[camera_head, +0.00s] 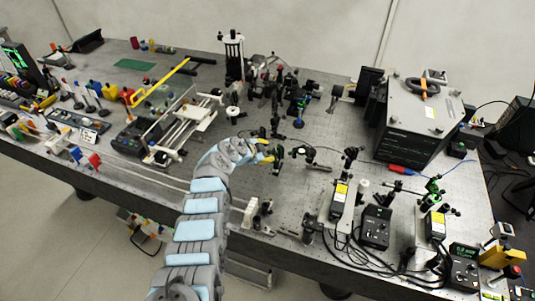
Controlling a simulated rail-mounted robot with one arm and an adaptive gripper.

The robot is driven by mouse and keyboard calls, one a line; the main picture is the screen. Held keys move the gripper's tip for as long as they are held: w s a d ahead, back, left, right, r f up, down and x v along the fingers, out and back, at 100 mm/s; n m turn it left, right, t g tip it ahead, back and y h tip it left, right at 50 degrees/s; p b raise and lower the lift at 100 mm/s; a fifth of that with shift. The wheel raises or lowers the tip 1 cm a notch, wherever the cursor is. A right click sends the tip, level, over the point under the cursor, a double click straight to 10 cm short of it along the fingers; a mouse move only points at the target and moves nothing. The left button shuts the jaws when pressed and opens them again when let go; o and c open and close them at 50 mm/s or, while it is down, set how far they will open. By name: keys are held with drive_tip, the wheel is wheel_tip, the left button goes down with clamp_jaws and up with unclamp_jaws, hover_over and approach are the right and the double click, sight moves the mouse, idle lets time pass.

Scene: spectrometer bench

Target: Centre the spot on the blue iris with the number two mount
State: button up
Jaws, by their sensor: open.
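My arm reaches in from the bottom middle. My gripper (268,153) is open at the middle of the bench, close beside a small dark optic mount (278,155). I cannot tell whether they touch. No number can be read on any mount, so I cannot tell which is number two. A dark post-mounted part with a blue patch (301,108) stands farther back, right of centre; it may be the blue iris, but it is too small to be sure. No light spot can be made out.
Several dark optic mounts stand close around my gripper. A large grey instrument box (415,120) stands at the right. Controllers (376,226) and cables crowd the front right. A white rail frame (188,122) and a yellow bar (160,82) lie left. Bare bench (335,130) shows right of centre.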

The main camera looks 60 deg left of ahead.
drive_tip(key=shift+w+f, duration=0.2)
drive_tip(key=shift+f, duration=0.15)
drive_tip(key=shift+a, duration=0.1)
clamp_jaws()
